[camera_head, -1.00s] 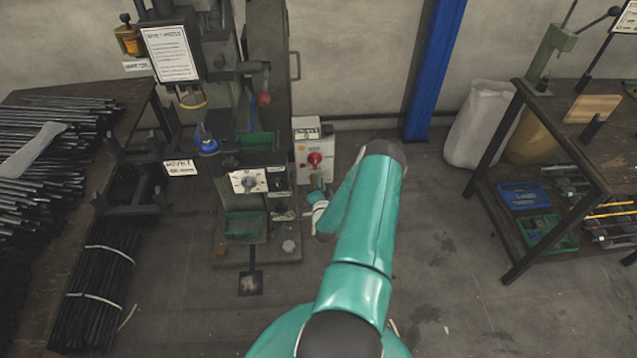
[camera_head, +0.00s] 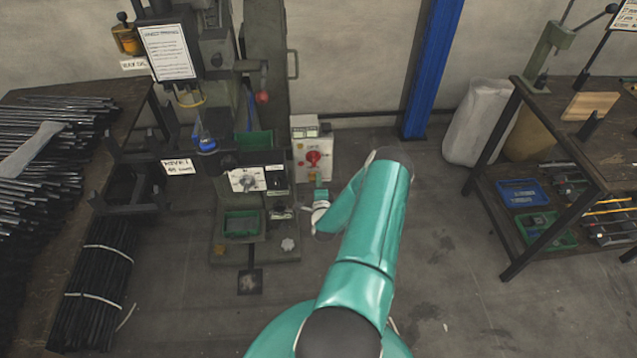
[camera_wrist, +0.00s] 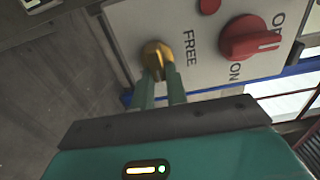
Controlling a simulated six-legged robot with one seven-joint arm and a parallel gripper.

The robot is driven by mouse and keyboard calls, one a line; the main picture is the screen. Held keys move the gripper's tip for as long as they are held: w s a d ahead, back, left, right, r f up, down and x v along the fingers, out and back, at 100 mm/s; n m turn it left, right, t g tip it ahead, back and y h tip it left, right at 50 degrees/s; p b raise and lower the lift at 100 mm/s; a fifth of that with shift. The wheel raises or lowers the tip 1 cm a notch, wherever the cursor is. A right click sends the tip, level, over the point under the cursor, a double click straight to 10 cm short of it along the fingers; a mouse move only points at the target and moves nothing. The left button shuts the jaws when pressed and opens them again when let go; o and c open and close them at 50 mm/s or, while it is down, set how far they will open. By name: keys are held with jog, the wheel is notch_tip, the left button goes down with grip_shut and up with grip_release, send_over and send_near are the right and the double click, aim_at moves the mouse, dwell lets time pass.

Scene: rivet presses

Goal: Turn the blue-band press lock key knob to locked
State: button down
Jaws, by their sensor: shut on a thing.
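The lock key knob (camera_wrist: 157,54) is a small brass-yellow knob on a pale control panel (camera_wrist: 130,18) in the wrist view. The word FREE is printed just to its right. My gripper (camera_wrist: 159,74) has its two green fingers shut on the knob, which shows beyond the fingertips. In the head view, my gripper (camera_head: 320,189) is at the lower front of the white control box (camera_head: 301,131), just below its red knob (camera_head: 313,157).
The larger red rotary knob (camera_wrist: 249,38), marked ON and OFF, is close to the right of my fingers. The grey-green press (camera_head: 243,205) stands left of the box. A workbench (camera_head: 553,115) is at the right. Open floor (camera_head: 440,230) lies between.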

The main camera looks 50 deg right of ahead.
dwell(0.3)
jog(key=c, duration=1.4)
grip_release()
jog(key=v, duration=1.3)
jog(key=shift+s+a, duration=0.3)
jog(key=shift+s+a, duration=0.1)
